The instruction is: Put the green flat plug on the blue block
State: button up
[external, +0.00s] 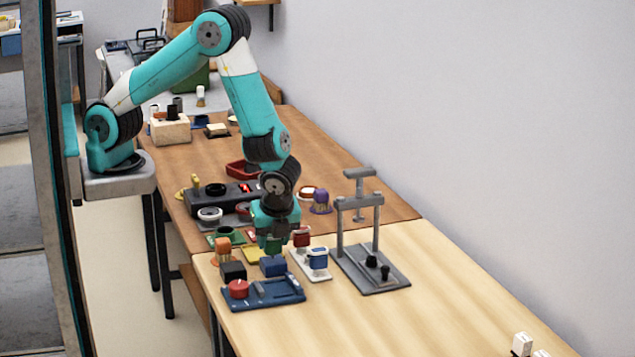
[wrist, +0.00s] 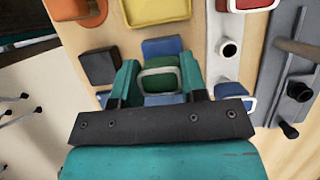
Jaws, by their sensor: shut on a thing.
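The green flat plug (wrist: 165,79), with a pale band around it, is held between the teal fingers of my gripper (wrist: 159,82) in the wrist view. In the external view my gripper (external: 273,246) points down, and the green plug between its fingers shows only as a small dark green patch. The blue block (external: 273,267) stands just below it in the external view. In the wrist view the blue block (wrist: 162,46) shows beyond the plug, which partly covers it. The plug seems to be above the block; I cannot tell if they touch.
A black block (external: 233,271) and a blue tray (external: 280,297) with a red knob stand close by. A yellow pad (external: 252,255) and an orange plug (external: 223,248) lie behind. A white plate (external: 318,275) with plugs and a grey press stand (external: 375,272) are at the right.

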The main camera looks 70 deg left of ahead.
jog(key=shift+f, duration=0.2)
jog(key=o, duration=0.9)
jog(key=shift+r, duration=0.15)
